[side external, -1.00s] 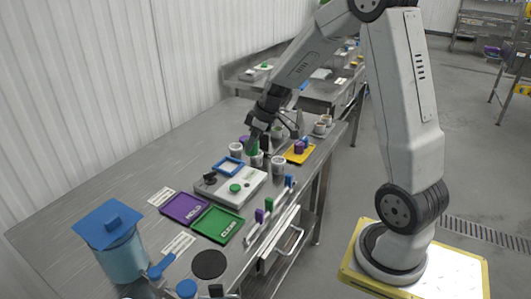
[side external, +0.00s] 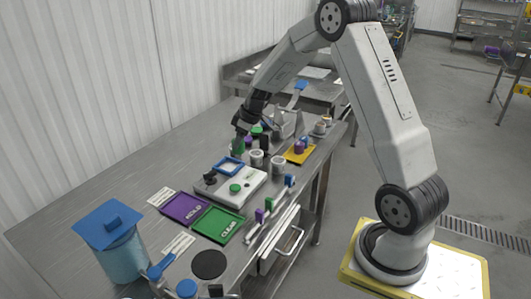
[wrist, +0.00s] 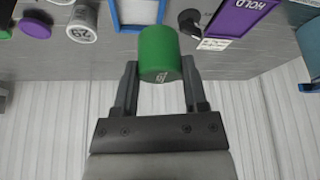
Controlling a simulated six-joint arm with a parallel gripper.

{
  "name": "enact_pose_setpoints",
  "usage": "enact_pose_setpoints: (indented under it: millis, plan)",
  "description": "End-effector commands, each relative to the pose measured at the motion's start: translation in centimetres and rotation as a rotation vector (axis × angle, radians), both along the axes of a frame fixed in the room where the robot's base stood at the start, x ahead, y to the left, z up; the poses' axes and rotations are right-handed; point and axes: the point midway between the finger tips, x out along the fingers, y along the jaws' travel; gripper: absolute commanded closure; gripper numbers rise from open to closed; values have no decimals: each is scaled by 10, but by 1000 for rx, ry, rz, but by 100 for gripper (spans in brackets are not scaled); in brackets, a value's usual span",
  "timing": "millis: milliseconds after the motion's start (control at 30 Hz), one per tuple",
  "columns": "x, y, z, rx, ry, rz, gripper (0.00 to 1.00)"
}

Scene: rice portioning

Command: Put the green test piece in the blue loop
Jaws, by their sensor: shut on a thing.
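My gripper (side external: 241,130) is shut on the green test piece (wrist: 160,52), a green cylinder with a small pale marking. In the side external view the piece (side external: 237,146) hangs below the jaws, behind and slightly right of the blue loop. The blue loop (side external: 222,171) is a square blue frame around a pale area on the grey device. In the wrist view the loop (wrist: 118,14) lies beyond the piece, at the top, partly cut off by the picture edge and partly covered by the piece.
A black knob (side external: 210,176) and a green button (side external: 235,188) are on the device. The purple HOLD tray (side external: 170,211) and green CLEAR tray (side external: 231,234) lie in front. Open bench lies to the left.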

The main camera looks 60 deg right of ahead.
Motion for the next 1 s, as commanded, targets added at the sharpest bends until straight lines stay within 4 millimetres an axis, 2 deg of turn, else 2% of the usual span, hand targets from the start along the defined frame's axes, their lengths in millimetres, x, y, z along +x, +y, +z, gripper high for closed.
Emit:
enact_pose_setpoints:
  millis: [100, 533, 1000]
  plan:
    - [15, -5, -7, 0, -1, 0, 100]
    - [49, -16, -51, 1, 1, 0, 100]
    - [58, -20, -62, 0, 0, 0, 100]
